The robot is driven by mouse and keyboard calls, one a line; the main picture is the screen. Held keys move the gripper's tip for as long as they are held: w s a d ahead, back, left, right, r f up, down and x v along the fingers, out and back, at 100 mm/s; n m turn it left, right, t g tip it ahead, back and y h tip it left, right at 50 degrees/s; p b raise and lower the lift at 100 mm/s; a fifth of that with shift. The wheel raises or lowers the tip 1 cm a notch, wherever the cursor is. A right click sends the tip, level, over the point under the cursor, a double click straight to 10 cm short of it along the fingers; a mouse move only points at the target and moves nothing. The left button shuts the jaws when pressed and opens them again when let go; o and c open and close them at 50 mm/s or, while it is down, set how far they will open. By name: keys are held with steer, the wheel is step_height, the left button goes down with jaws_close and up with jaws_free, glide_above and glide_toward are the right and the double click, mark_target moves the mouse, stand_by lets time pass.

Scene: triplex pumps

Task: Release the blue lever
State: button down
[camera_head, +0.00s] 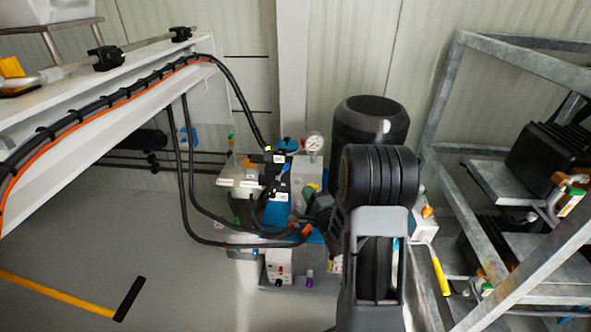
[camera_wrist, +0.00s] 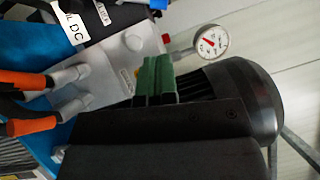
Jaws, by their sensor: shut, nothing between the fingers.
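My gripper shows in the wrist view, with its green fingers (camera_wrist: 155,78) closed together and nothing held between them. They are in front of a light grey metal block (camera_wrist: 120,45), near the pressure gauge; I cannot tell whether they touch the block. In the head view, a small blue piece (camera_head: 283,168) on the black valve block (camera_head: 272,172) may be the blue lever, but it is too small to be sure. It lies left of my arm. I cannot make out a blue lever in the wrist view.
A pressure gauge (camera_head: 314,142) stands beside a black motor (camera_head: 369,125); the gauge also shows in the wrist view (camera_wrist: 211,42). Orange-sleeved hoses (camera_wrist: 30,125) crowd the wrist view's left. A metal frame (camera_head: 450,100) stands right. Open floor (camera_head: 150,260) lies left.

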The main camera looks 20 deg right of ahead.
mark_target(296, 171)
steer(key=shift+s+d+r+m+t, duration=0.15)
steer(key=shift+s+m+t, duration=0.15)
steer(key=shift+m+t, duration=0.2)
steer(key=shift+w, duration=0.1)
steer(key=w, duration=0.3)
steer(key=w+r+b, duration=0.1)
steer(key=w, duration=0.1)
steer(key=w+b, duration=0.1)
steer(key=w, duration=0.2)
steer(key=shift+w+a+r, duration=0.2)
steer(key=shift+w+a, duration=0.1)
steer(key=shift+w+r, duration=0.2)
steer(key=shift+w, duration=0.4)
